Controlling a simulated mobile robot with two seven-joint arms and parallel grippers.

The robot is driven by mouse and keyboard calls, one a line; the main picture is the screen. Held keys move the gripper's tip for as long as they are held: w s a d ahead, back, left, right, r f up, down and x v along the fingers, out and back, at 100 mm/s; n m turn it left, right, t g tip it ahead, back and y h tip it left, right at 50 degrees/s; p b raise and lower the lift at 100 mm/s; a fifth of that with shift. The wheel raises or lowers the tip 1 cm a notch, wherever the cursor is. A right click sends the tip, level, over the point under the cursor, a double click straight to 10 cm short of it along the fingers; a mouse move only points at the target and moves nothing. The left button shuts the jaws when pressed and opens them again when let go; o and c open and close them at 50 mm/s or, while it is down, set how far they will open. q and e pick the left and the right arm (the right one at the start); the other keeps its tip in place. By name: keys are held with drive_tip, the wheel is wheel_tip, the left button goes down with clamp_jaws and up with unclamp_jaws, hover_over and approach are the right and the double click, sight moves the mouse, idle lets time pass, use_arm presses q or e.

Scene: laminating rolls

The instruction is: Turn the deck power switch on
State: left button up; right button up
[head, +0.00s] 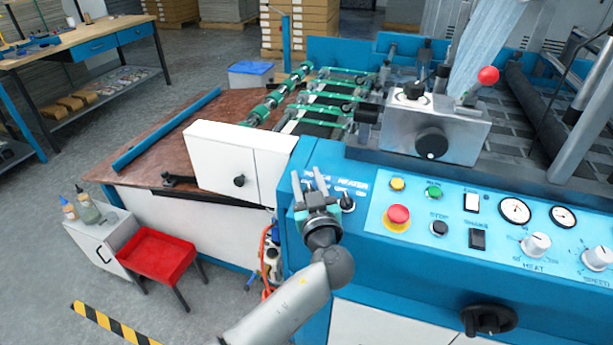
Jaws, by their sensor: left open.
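My left gripper (314,188) is in front of the left end of the blue control panel (379,262), its two fingers apart and pointing up at the panel's upper left part. Small white lettering there is partly covered by the fingers; the word to its right looks like HEATER. A small dark knob or toggle (347,202) sits under that word, just right of the gripper. A power switch under the left label is hidden or too small to make out behind the fingers, and I cannot tell its position or whether I touch it. My right gripper is not in view.
Right of the gripper are a red emergency button (398,215), small coloured buttons, black rockers, gauges (515,211) and white dials (535,244). A white box (222,160) stands left of the panel.

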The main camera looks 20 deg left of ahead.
use_arm(q)
drive_tip(key=shift+w+a, duration=0.15)
drive_tip(key=shift+w, duration=0.1)
clamp_jaws()
idle(0.5)
